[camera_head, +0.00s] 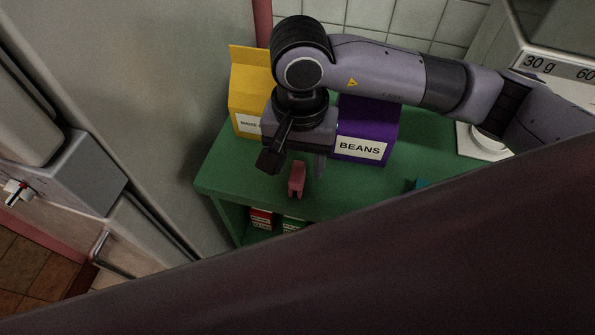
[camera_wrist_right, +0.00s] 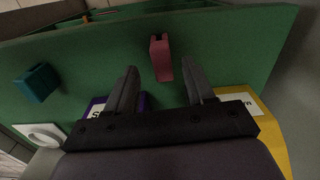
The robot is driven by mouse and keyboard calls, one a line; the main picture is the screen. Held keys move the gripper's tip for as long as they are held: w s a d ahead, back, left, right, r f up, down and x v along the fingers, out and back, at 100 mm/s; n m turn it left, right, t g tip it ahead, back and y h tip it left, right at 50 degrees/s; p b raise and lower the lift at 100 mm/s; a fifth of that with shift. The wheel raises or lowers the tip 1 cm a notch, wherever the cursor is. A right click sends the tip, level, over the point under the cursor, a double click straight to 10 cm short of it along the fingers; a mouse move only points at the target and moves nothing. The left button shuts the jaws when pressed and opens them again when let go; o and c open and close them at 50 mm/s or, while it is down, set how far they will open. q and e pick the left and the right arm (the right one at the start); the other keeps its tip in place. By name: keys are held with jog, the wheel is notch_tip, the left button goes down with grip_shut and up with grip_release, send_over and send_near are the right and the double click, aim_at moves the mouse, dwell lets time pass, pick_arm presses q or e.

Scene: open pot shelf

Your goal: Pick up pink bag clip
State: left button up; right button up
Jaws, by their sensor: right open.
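The pink bag clip (camera_head: 297,179) stands on the green shelf top (camera_head: 233,177), near its front edge. In the right wrist view the clip (camera_wrist_right: 161,58) lies just beyond the fingertips, roughly between their lines. My right gripper (camera_head: 296,170) is open and empty, pointing down just behind the clip. My left gripper is not in view.
Behind my right gripper stand a yellow box (camera_head: 247,88) and a purple beans box (camera_head: 368,122). A teal object (camera_wrist_right: 37,82) lies to one side, with a white round item (camera_wrist_right: 40,134) near it. Boxes (camera_head: 261,218) sit below the top. A grey appliance (camera_head: 185,110) borders the left.

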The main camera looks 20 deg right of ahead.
aim_at(297, 171)
jog(key=shift+a+f, duration=0.2)
jog(key=shift+f, duration=1.5)
grip_shut()
jog(key=shift+r, duration=0.1)
